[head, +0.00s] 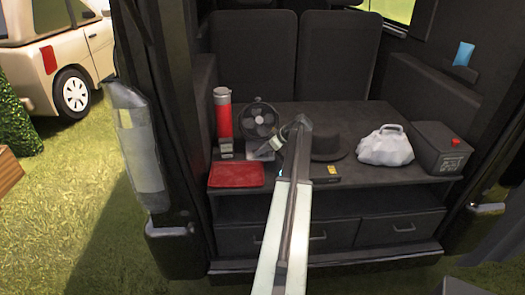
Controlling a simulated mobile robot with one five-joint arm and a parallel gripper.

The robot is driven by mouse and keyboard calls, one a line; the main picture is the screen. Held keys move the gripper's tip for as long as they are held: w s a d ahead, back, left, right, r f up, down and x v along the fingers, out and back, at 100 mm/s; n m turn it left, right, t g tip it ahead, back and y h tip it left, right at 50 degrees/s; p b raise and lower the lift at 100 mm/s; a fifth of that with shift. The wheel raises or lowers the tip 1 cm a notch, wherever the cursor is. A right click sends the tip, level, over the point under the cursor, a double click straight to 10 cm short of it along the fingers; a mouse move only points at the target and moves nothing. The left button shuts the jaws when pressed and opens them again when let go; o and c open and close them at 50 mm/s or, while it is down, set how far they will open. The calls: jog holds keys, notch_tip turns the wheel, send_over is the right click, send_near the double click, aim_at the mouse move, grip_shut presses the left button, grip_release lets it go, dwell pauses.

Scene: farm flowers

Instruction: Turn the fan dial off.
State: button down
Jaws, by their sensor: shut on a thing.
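A small black fan (259,117) with a round grille stands on the dark shelf in the back of the vehicle. Its pale base (258,152) shows below the grille. My arm reaches in from the bottom of the view, and my gripper (277,143) is at the right side of the fan's base. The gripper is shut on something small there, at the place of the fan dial. The dial itself is hidden by the gripper and too small to make out, so its setting cannot be told.
A red flask (223,112) stands left of the fan, with a red folded cloth (236,175) in front. A dark hat (326,148) and a yellow-marked black item (327,173) lie right of my arm. A white bag (385,147) and a black box (438,149) stand farther right.

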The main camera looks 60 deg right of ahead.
dwell(0.6)
jog(key=c, duration=1.1)
grip_release()
jog(key=shift+f, duration=0.1)
jog(key=shift+o, duration=0.2)
jog(key=shift+s+r, duration=0.1)
jog(key=shift+r, duration=0.1)
jog(key=p+v, duration=0.5)
jog(key=v, duration=0.2)
jog(key=shift+d+r+p, duration=0.15)
jog(key=shift+r+p, duration=0.05)
jog(key=shift+p, duration=0.1)
jog(key=shift+s+f, duration=0.1)
jog(key=shift+s, duration=0.1)
